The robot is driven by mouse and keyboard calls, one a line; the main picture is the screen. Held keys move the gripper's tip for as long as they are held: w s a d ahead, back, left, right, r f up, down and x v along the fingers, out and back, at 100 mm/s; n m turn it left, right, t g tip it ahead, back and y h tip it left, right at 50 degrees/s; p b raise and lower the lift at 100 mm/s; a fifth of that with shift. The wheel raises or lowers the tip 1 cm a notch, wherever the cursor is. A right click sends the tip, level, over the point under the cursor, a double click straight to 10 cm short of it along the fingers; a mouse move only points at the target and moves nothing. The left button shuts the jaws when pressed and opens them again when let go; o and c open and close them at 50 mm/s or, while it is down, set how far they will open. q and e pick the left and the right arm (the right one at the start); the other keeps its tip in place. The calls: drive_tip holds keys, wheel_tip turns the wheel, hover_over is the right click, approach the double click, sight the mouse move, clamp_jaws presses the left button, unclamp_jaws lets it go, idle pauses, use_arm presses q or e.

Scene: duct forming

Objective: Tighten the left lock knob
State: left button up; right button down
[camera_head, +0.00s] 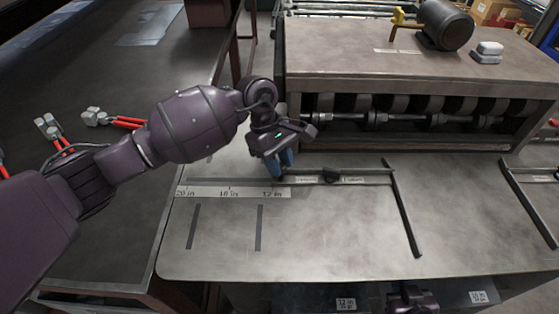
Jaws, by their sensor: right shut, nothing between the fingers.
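My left gripper (284,163) reaches in from the left with its blue fingers pointing down at the left end of the sliding bar (365,180) on the machine's table. The fingers are close together. They cover the spot where the left lock knob would be, so I see no knob there and cannot tell whether they hold anything. A dark knob (331,176) shows on the bar to the right of the fingers. My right gripper (410,301) shows only partly at the bottom edge, below the table's front edge; it is shut and empty.
A printed inch scale (230,192) lies left of the bar on the metal table (325,235). The roller machine (430,105) stands behind, with a motor (444,25) on top. Red-handled tools (122,121) lie on the left bench. The table's front is clear.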

use_arm(q)
clamp_jaws()
drive_tip(key=shift+f+b, duration=0.1)
drive_tip(key=shift+b, duration=0.35)
drive_tip(key=shift+d, duration=0.2)
drive_tip(key=o, duration=0.8)
unclamp_jaws()
drive_tip(key=shift+d, duration=0.1)
drive_tip(key=shift+r, duration=0.2)
